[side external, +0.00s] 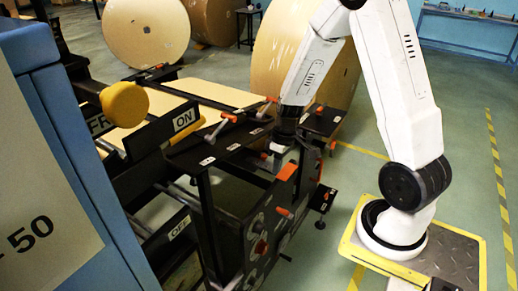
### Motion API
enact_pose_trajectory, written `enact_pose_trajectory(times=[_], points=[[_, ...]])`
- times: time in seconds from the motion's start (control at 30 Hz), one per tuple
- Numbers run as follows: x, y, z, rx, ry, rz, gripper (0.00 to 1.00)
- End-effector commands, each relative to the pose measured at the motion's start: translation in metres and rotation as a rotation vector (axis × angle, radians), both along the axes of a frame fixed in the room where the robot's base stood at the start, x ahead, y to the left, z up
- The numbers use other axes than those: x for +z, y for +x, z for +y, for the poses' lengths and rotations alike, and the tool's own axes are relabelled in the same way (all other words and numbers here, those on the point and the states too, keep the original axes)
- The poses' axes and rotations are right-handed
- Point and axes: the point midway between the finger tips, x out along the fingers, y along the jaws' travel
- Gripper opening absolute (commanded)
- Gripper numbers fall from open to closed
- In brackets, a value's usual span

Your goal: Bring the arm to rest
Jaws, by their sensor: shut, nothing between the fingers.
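My white arm (407,100) rises from its base on the right, bends near the top edge and reaches down to the left over the black machine frame (215,150). My gripper (277,150) is at the end of that link, low beside the frame's dark top plate and above an orange part. It is shut and holds nothing. The fingertips are small and dark against the frame, so I cannot tell whether they touch it.
Large kraft rolls (146,30) stand at the back. Red-tipped levers (222,128), a yellow knob (124,104) and ON and OFF signs crowd the frame. A blue cabinet (85,190) fills the left. Open green floor (460,110) lies right of my arm.

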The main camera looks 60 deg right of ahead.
Motion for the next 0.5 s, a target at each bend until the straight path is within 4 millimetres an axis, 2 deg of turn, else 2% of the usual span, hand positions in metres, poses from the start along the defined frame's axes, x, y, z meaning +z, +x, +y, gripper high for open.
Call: enact_pose_trajectory(times=[0.03, 0.2, 0.5], points=[[0.010, 0.000, 0.013, 0.006, -0.027, -0.006, 0.00], [0.033, -0.007, 0.047, -0.015, -0.104, -0.030, 0.00], [0.065, -0.027, 0.098, -0.055, -0.183, -0.128, 0.00]])
